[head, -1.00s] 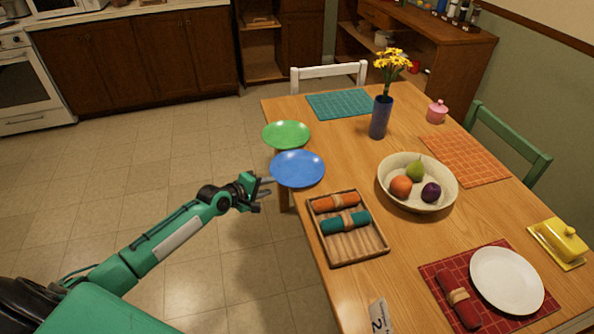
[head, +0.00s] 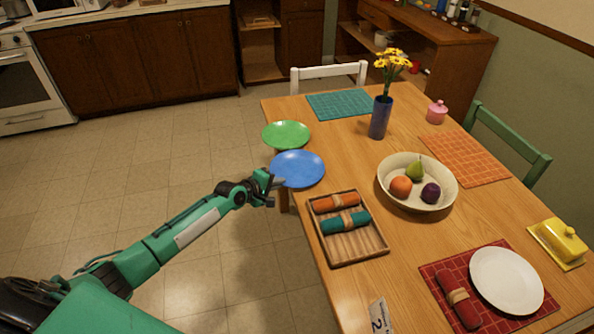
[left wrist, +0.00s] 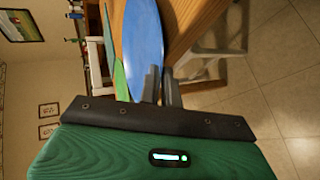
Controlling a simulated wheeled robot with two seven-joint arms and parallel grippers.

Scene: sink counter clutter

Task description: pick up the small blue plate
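The small blue plate (head: 298,168) lies at the left edge of the table, its near rim reaching out over the edge. My left gripper (head: 283,184) is at the plate's left rim. In the left wrist view the blue plate (left wrist: 143,38) is seen at a steep slant, and the two grey fingers of my left gripper (left wrist: 162,84) stand at its rim with a narrow gap between them. The near finger hides part of the rim, and I see no firm contact on both sides. My right gripper is not in view.
A green plate (head: 286,134) lies just behind the blue one. A wooden tray (head: 384,248) with rolled napkins is in front, and a fruit bowl (head: 418,206) is to the right. A vase (head: 380,118) stands farther back. The floor left of the table is clear.

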